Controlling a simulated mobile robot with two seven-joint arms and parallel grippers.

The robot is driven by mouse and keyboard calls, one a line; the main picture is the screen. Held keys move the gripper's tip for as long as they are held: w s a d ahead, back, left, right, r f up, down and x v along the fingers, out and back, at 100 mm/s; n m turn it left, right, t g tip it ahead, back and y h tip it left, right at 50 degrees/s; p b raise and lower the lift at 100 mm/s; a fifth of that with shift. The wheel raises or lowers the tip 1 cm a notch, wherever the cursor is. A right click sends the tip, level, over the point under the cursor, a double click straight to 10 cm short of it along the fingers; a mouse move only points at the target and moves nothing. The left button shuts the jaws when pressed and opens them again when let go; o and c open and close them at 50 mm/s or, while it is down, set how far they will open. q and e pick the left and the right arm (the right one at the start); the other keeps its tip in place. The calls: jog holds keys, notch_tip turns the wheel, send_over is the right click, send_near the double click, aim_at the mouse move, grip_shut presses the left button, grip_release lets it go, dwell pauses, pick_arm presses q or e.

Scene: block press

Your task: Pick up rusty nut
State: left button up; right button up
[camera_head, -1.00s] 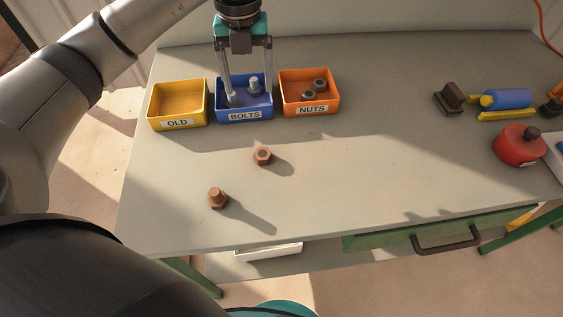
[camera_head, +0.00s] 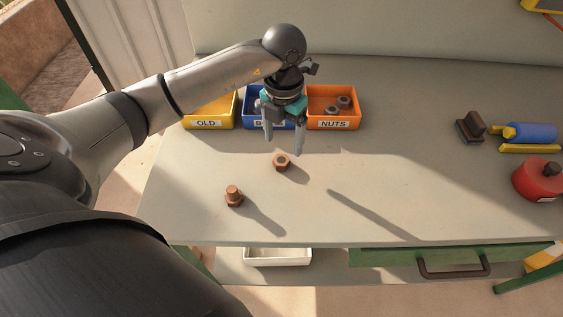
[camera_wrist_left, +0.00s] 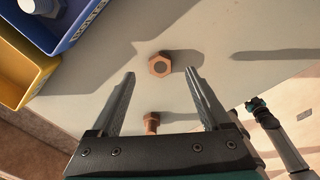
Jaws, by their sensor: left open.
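The rusty nut (camera_head: 281,161) lies flat on the grey bench, in front of the bins. It also shows in the left wrist view (camera_wrist_left: 160,65), beyond the fingertips and between their lines. My left gripper (camera_head: 283,148) is open and empty, pointing down above the bench just behind the nut and apart from it. The rusty bolt (camera_head: 234,196) stands on its head nearer the front edge; it shows between the fingers in the left wrist view (camera_wrist_left: 151,122).
The yellow OLD bin (camera_head: 213,108) looks empty. The blue BOLTS bin (camera_head: 256,122) is partly hidden by my gripper. The orange NUTS bin (camera_head: 352,98) holds grey nuts. A dark block (camera_head: 470,127), blue cylinder (camera_head: 531,132) and red canister (camera_head: 538,180) are at right.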

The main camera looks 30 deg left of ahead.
aim_at(281, 160)
pick_arm(q)
jog(key=shift+s+f, duration=0.2)
jog(key=shift+f, duration=1.2)
jog(key=shift+s+f, duration=0.15)
jog(key=shift+f, duration=1.2)
jog(key=shift+c, duration=0.3)
grip_shut()
